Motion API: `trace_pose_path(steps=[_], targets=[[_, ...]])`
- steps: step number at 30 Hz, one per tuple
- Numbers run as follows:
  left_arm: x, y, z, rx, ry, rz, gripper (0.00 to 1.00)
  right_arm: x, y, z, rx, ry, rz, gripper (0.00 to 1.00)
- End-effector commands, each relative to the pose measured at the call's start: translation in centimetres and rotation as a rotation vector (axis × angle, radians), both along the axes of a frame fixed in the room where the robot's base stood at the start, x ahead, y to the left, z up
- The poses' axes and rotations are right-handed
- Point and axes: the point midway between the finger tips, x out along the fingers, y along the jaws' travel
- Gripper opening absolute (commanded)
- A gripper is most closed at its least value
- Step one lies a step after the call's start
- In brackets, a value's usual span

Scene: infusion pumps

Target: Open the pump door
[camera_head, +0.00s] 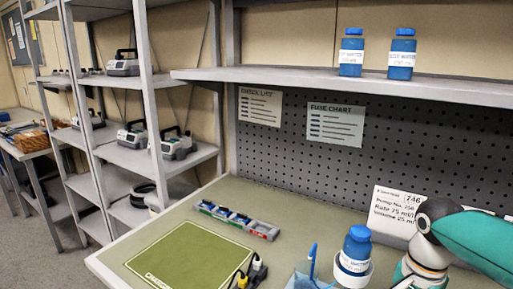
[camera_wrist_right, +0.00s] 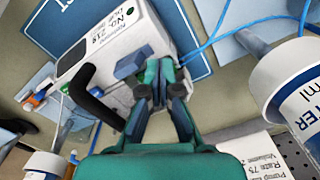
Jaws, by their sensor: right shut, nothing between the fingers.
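The pump (camera_wrist_right: 112,38) shows in the right wrist view as a white box with a printed label, a black handle and a blue-grey block on its near side. My right gripper (camera_wrist_right: 160,68) is in front of the pump, its fingers shut with nothing between them. The fingertips are close to the blue-grey block (camera_wrist_right: 130,63); I cannot tell whether they touch it. The pump's door is not clearly made out, partly hidden by the gripper. In the head view only my teal right arm shows at the right edge. My left gripper is in neither view.
In the head view, a blue-capped bottle (camera_head: 355,255), a tool strip (camera_head: 236,219) and a green mat (camera_head: 190,258) are on the bench. Shelves stand at the left.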

Motion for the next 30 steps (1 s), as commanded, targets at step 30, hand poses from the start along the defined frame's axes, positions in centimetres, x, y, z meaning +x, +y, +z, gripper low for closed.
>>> trace_pose_path(steps=[30], targets=[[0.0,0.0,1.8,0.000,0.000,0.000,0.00,2.4,-1.5,-0.1,0.000,0.001,-0.002,0.00]])
